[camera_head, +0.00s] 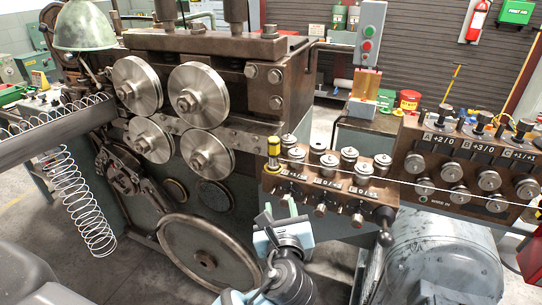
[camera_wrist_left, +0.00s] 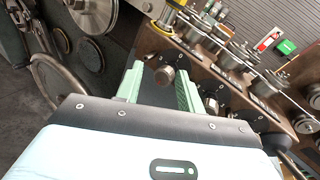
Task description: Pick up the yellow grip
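The yellow grip (camera_head: 273,148) is a small upright cylinder with a dark band, at the left end of the brown block of rollers in the head view. In the left wrist view a yellow part (camera_wrist_left: 167,24) shows at the top, beyond the fingers and partly cut off. My left gripper (camera_head: 281,208) is below and slightly right of the grip in the head view, apart from it. Its green fingers (camera_wrist_left: 158,80) are spread and empty in the wrist view, with a metal knob seen between them. My right gripper is not in view.
The roller block (camera_head: 330,184) has several knobs along its front. A taut wire (camera_head: 350,173) runs across it to a second roller block (camera_head: 455,178). Large feed rollers (camera_head: 199,95) stand at the left, and a grey motor (camera_head: 440,270) is at the lower right.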

